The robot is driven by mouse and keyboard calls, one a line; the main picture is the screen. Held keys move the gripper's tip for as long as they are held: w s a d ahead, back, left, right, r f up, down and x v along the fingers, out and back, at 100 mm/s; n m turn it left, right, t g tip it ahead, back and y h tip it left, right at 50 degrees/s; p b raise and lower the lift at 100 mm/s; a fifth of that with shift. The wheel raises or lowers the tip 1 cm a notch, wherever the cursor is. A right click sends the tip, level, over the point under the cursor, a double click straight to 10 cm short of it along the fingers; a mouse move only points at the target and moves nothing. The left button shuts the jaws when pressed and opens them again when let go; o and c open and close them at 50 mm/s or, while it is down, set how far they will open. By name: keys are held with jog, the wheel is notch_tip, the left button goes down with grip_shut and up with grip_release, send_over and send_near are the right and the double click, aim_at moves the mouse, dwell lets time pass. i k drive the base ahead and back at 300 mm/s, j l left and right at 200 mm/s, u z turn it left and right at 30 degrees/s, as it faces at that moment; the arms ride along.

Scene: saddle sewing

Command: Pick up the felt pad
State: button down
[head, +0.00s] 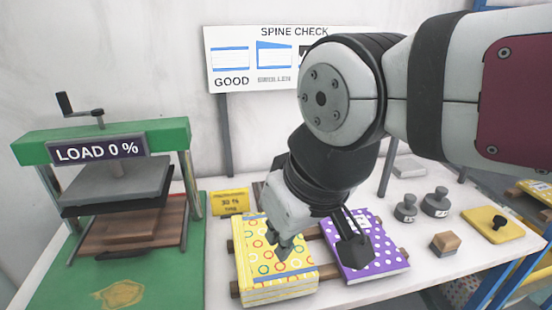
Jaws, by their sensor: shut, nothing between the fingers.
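My gripper (284,247) is shut and empty. No item is clearly recognisable as the felt pad. A flat grey piece (408,167) lies at the back of the table, partly behind my arm. A small wood-topped block with a dark base (445,243) and a yellow plate with a black knob (496,224) lie to the right, apart from my gripper.
A purple dotted book (372,258) lies beside the yellow one, both on wooden strips. Two grey knobbed weights (435,203) stand to the right. A green press (80,150) reading "LOAD 0 %" stands at left. The white table (395,284) is clear at front right.

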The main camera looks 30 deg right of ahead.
aim_at(444, 244)
jog(key=z, duration=1.7)
jog(key=u, duration=1.9)
jog(key=z, duration=1.95)
jog(key=l+z, duration=0.15)
jog(key=l, duration=0.5)
